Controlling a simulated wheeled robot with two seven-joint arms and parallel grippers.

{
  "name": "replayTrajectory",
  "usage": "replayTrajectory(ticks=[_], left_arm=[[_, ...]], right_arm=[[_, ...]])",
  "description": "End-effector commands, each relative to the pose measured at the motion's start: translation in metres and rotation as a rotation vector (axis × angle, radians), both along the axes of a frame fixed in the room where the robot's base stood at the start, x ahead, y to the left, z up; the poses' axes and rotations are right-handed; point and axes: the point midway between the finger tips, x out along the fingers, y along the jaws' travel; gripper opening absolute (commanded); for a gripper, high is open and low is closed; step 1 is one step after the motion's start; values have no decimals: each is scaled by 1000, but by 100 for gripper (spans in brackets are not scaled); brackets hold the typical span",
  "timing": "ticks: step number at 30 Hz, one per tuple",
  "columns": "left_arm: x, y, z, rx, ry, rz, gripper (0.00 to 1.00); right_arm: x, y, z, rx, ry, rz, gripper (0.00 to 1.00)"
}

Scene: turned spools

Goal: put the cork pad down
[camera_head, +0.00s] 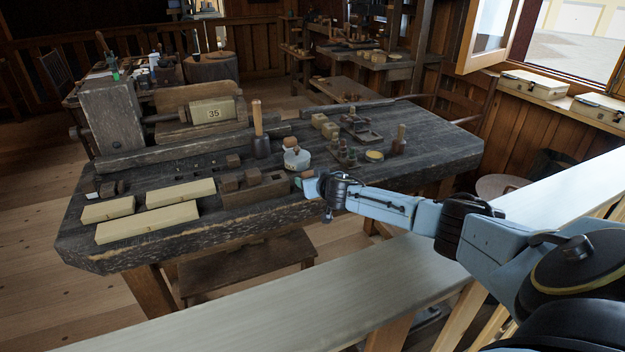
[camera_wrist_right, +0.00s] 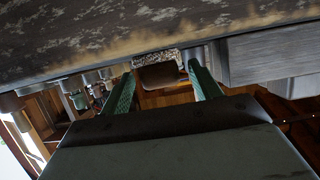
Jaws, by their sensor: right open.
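My right gripper (camera_head: 305,182) is at the front edge of the bench, just right of a wooden block rack. In the right wrist view its two green fingers (camera_wrist_right: 162,88) are apart. My left gripper is not in view.
The dark workbench (camera_head: 330,196) carries a rack with wooden blocks (camera_head: 256,190), a white jar (camera_head: 296,158), a dark-based mallet (camera_head: 260,145), a yellowish disc (camera_head: 374,156) and pale boards (camera_head: 148,222). A pale rail (camera_head: 270,300) crosses in front.

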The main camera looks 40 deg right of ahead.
Motion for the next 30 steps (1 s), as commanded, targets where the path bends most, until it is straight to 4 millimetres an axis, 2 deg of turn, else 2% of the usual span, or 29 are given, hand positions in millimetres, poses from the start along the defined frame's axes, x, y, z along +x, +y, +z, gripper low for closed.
replayTrajectory(ticks=[5,8,24,30], left_arm=[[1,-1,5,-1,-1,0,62],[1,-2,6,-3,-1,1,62],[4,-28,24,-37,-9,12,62],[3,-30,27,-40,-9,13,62]], right_arm=[[-1,0,6,-1,0,0,63],[-8,2,7,0,1,0,63],[-79,25,36,-1,2,2,63],[-99,31,44,0,2,0,63]])
